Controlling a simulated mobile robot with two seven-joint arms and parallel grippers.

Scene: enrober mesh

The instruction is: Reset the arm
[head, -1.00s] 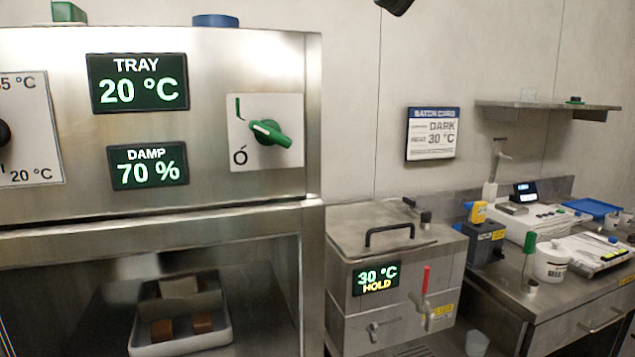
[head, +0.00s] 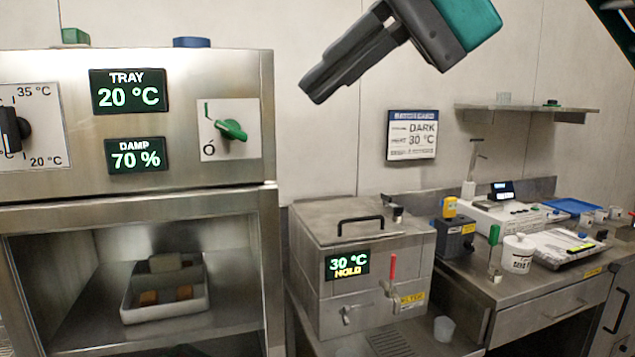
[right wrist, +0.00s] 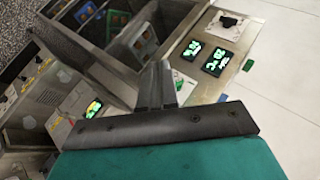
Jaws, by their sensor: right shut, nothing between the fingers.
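My right gripper (head: 318,88) is raised in the upper middle of the head view, in front of the wall and above the steel tank. Its dark fingers are together with nothing between them, pointing down and left. In the right wrist view its closed fingers (right wrist: 158,88) stand above the teal body, with the machines beyond. It touches nothing that I can see. My left gripper is not in the head view.
A steel cabinet (head: 235,95) at left has dials, displays and a tray (head: 165,313) of blocks in its open bay. A lidded tank (head: 322,290) reads 30 °C HOLD. A bench (head: 520,285) with instruments is at right, below a wall shelf (head: 520,108).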

